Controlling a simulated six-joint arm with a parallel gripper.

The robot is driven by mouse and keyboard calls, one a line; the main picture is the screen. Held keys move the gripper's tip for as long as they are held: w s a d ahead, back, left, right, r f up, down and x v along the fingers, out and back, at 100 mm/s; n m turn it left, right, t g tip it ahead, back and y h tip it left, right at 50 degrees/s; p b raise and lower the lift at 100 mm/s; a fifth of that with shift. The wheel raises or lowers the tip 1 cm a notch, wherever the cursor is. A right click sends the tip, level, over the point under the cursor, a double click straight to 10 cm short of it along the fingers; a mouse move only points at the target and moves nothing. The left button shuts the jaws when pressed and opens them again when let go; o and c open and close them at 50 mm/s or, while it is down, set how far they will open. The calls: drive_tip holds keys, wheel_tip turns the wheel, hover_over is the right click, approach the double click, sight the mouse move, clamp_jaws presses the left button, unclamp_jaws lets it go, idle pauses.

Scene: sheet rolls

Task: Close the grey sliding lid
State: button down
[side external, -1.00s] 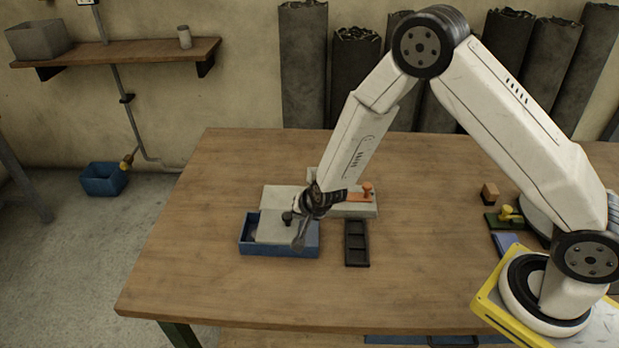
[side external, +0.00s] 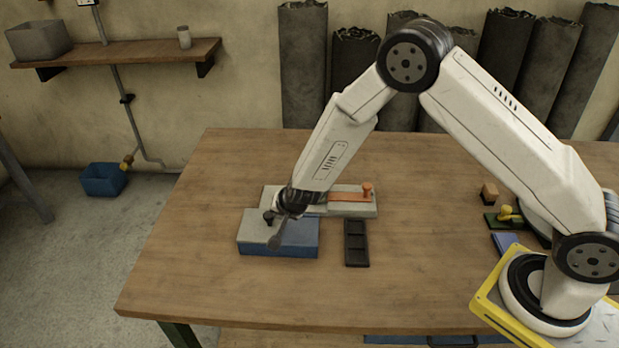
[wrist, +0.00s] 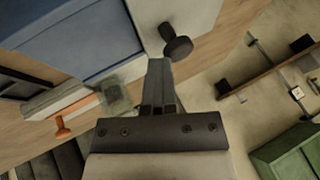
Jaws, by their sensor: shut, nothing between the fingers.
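The grey sliding lid (side external: 254,224) lies on the blue box (side external: 290,245) and reaches the box's left end in the side view. Its dark round knob (side external: 268,216) stands on top. The lid (wrist: 197,14) and knob (wrist: 176,43) also show in the wrist view, with a broad blue part of the box (wrist: 70,40) to their left. My gripper (side external: 276,243) is shut and empty, over the box just beside the knob. In the wrist view its fingertips (wrist: 160,64) are close to the knob; I cannot tell whether they touch. My gripper partly hides the lid's right edge.
A pale block with an orange-handled slider (side external: 350,197) stands behind the box. A black compartment tray (side external: 356,243) lies to its right. A stamp and green pad (side external: 506,217) are farther right. The table's front and left are clear.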

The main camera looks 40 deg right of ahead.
drive_tip(key=shift+a, duration=0.2)
drive_tip(key=s+d+r, duration=0.2)
drive_tip(key=s+r, duration=0.6)
drive_tip(key=r, duration=0.1)
drive_tip(key=shift+s+d, duration=0.2)
drive_tip(key=shift+s, duration=0.2)
idle(0.5)
drive_tip(key=s+d+r+n+g, duration=0.2)
drive_tip(key=s+d+r+n, duration=0.1)
drive_tip(key=s, duration=0.4)
drive_tip(key=s+d+r+n+g, duration=0.2)
drive_tip(key=s+d+n, duration=0.3)
drive_tip(key=s, duration=0.3)
drive_tip(key=shift+s+d+r+n, duration=0.15)
drive_tip(key=shift+d+r+n, duration=0.05)
drive_tip(key=shift+r+n, duration=0.7)
